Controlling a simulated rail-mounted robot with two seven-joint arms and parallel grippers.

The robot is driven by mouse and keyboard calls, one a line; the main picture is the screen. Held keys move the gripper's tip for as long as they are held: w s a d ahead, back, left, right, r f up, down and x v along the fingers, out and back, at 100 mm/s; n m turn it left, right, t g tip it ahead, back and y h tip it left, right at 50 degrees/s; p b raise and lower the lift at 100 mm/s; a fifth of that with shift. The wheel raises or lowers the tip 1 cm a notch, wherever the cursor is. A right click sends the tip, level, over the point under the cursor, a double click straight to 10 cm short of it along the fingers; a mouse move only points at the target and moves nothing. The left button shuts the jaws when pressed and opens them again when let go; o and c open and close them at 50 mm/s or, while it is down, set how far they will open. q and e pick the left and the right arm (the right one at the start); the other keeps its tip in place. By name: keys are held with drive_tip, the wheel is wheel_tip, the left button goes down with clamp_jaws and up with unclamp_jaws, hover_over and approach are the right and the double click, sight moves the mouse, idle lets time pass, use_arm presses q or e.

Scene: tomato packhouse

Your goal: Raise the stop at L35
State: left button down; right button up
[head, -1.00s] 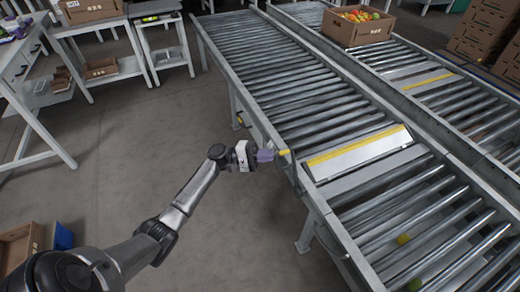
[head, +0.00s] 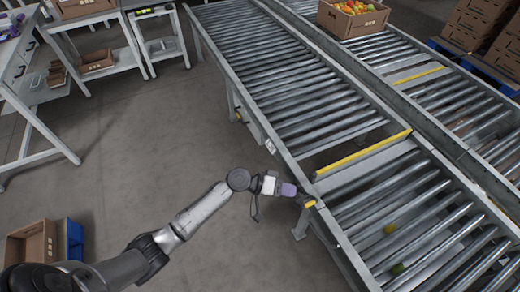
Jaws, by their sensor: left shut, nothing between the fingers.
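The stop (head: 364,155) at the near conveyor is a crosswise plate with a yellow top edge. It now looks upright, seen nearly edge-on, with a dark gap behind it. Its yellow-tipped lever (head: 310,204) sticks out at the conveyor's left side, low beside the rail. My left gripper (head: 297,194) is shut and empty, its purple-grey fingers right at the lever; whether they touch it I cannot tell. No readable L35 label shows; a small white tag (head: 270,147) is on the rail. My right gripper is out of view.
A second conveyor runs parallel on the right, with a similar yellow-edged strip (head: 419,75) and a carton of tomatoes (head: 325,18). A carton (head: 32,242) and blue bin (head: 74,240) stand lower left. The floor between is clear.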

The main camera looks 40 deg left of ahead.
use_arm(q)
drive_tip(key=shift+m+y, duration=0.5)
drive_tip(key=shift+m, duration=0.1)
drive_tip(key=shift+s+d+f+p, duration=0.3)
drive_tip(key=shift+d+f, duration=0.1)
drive_tip(key=shift+d, duration=0.2)
drive_tip(key=shift+s+d+f+p, duration=0.15)
drive_tip(key=shift+s+d+f, duration=0.25)
drive_tip(key=shift+d, duration=0.15)
drive_tip(key=shift+s+d+f+p, duration=0.25)
drive_tip(key=shift+d+f, duration=0.15)
drive_tip(key=shift+d, duration=0.2)
drive_tip(key=shift+f, duration=0.1)
drive_tip(key=shift+f, duration=0.1)
drive_tip(key=shift+a+r, duration=0.2)
drive_tip(key=shift+r, duration=0.15)
drive_tip(key=p, duration=0.4)
approach(300, 206)
wheel_tip(300, 206, up, 4)
drive_tip(key=a, duration=0.3)
drive_tip(key=shift+v, duration=0.85)
